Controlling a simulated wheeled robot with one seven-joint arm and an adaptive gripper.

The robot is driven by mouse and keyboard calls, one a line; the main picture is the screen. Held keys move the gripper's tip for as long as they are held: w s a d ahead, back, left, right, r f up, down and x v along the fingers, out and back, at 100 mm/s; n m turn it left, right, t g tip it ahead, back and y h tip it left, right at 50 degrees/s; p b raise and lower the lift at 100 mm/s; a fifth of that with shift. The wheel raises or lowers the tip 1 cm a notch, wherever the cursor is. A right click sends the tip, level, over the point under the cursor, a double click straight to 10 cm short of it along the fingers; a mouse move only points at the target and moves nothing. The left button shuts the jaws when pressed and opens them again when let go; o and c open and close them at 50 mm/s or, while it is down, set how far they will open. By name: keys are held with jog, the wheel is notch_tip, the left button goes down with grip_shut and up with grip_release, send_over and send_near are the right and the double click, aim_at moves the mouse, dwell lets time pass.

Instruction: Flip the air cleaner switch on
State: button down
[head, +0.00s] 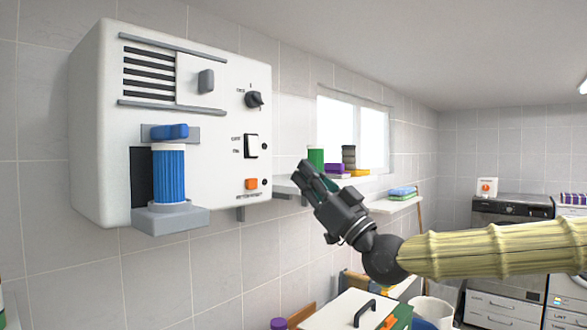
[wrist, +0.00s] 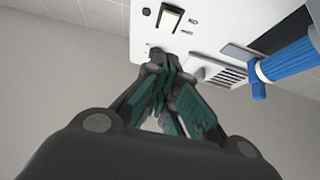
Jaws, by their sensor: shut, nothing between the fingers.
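The air cleaner (head: 215,185) is a white box on the tiled wall at the left of the head view. A rocker switch (head: 251,146), white with a dark edge, is on its front; what looks like the same switch shows at the top of the wrist view (wrist: 171,17). Above it is a black knob (head: 254,99), below it an orange button (head: 251,184). A blue ribbed filter cylinder (head: 168,173) stands left of them. My gripper (head: 309,175) is shut and empty. In the head view it appears right of the panel; contact cannot be told. The switch's position is unclear.
The blue cylinder (wrist: 287,62) and its holder (head: 172,218) stick out from the panel. A wall shelf (head: 390,204) carries folded towels (head: 402,191). A white lidded box with a black handle (head: 340,311) is below. Open air surrounds my gripper.

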aim_at(254, 141)
jog(key=shift+w+a+r+p, duration=0.8)
jog(key=shift+w+a+p, duration=0.3)
jog(key=shift+w+a, duration=0.2)
jog(key=shift+w+a+r+p, duration=0.75)
jog(key=shift+w+a+p, duration=0.3)
jog(key=shift+w+a, duration=0.25)
jog(key=shift+w+a+r+p, duration=0.8)
jog(key=shift+w+a+p, duration=0.35)
jog(key=shift+a, duration=0.25)
jog(key=shift+w, duration=0.1)
jog(key=shift+f+b, duration=0.25)
jog(key=shift+b, duration=0.4)
